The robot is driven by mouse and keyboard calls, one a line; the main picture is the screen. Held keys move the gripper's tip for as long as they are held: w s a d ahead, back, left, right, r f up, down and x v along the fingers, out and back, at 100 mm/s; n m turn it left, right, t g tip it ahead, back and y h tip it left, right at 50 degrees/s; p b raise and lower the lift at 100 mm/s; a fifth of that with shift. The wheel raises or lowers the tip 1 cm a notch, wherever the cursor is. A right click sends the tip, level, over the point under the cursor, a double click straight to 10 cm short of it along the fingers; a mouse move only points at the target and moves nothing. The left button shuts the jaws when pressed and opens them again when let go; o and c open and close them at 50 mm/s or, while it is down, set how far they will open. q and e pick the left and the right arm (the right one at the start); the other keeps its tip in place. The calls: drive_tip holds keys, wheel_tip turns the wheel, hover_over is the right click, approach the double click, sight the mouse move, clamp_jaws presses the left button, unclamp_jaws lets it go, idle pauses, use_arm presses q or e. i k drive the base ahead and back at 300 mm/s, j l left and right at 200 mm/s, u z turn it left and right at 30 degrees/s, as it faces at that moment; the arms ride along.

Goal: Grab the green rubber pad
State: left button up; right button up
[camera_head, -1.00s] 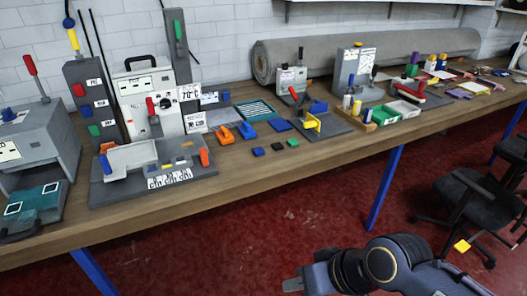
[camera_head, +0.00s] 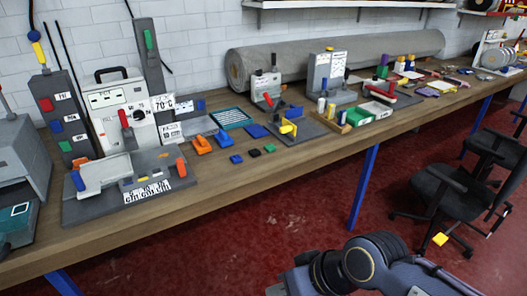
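A small green pad (camera_head: 269,148) lies on the wooden workbench (camera_head: 215,173) near its front edge. It is at the right end of a short row, beside a small black pad (camera_head: 254,152) and a small blue pad (camera_head: 236,159). My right gripper (camera_head: 276,289) is low in the picture, in front of the bench and well below the pads, over the red floor. Its fingers are partly cut off by the bottom edge, so I cannot tell whether they are open. My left gripper is not in view.
Behind the pads stand an orange clamp-like piece (camera_head: 202,145), a flat blue piece (camera_head: 256,131) and a grey fixture with a yellow part (camera_head: 289,128). A grey machine base (camera_head: 100,207) is at left. A black chair (camera_head: 452,200) stands at right.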

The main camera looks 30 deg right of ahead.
sight(269, 148)
drive_tip(key=i+l, duration=0.35)
drive_tip(key=i+l+z, duration=0.1)
drive_tip(key=i+l, duration=0.2)
drive_tip(key=i, duration=0.2)
drive_tip(key=i+l, duration=0.3)
drive_tip(key=i, duration=0.15)
